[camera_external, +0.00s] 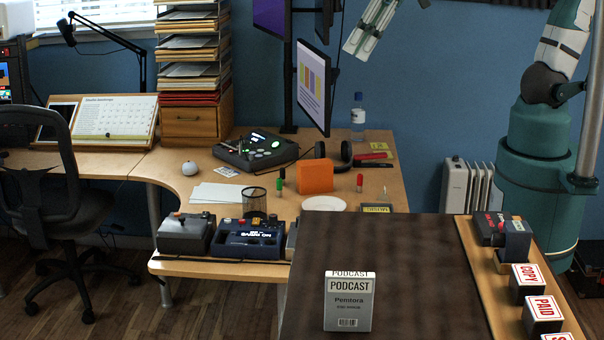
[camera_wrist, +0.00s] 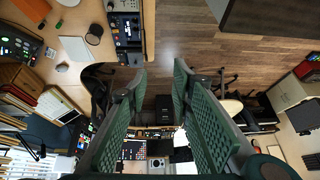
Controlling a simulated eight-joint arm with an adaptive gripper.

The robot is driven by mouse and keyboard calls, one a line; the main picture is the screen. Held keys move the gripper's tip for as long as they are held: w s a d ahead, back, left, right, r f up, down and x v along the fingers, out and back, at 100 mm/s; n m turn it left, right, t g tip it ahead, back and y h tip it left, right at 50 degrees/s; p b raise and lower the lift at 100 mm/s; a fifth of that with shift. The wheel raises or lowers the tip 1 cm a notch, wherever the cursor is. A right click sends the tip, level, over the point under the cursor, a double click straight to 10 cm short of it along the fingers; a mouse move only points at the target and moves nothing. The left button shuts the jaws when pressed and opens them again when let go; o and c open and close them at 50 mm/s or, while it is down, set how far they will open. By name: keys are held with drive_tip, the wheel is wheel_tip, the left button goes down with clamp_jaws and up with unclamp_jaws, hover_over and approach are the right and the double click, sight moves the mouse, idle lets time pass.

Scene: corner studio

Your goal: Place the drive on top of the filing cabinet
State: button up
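An orange block (camera_external: 314,178), which may be the drive, stands on the wooden desk; no label on it is readable. An orange patch (camera_wrist: 68,2) at the top edge of the wrist view may be the same block. I cannot tell for sure which thing is the filing cabinet. A wooden drawer unit (camera_external: 190,123) stands at the desk's back under stacked paper trays. A pale boxy cabinet (camera_wrist: 287,92) shows at the right of the wrist view. My gripper (camera_external: 357,50) is high above the desk's back, apart from everything. In the wrist view its fingers (camera_wrist: 162,72) are apart and empty.
A monitor (camera_external: 313,85) on a pole stands near my gripper. A mesh cup (camera_external: 255,202), a white plate (camera_external: 324,204), headphones (camera_external: 345,157) and a bottle (camera_external: 358,118) surround the orange block. A dark surface (camera_external: 420,270) with a podcast box (camera_external: 348,303) fills the front. An office chair (camera_external: 45,180) stands left.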

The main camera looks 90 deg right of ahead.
drive_tip(key=s+d+f, duration=0.3)
drive_tip(key=s+d, duration=0.2)
drive_tip(key=d, duration=0.2)
drive_tip(key=s+d+f+t, duration=0.1)
drive_tip(key=s+d+f, duration=0.1)
drive_tip(key=s+d, duration=0.4)
drive_tip(key=shift+d+f+h, duration=0.4)
drive_tip(key=shift+o, duration=1)
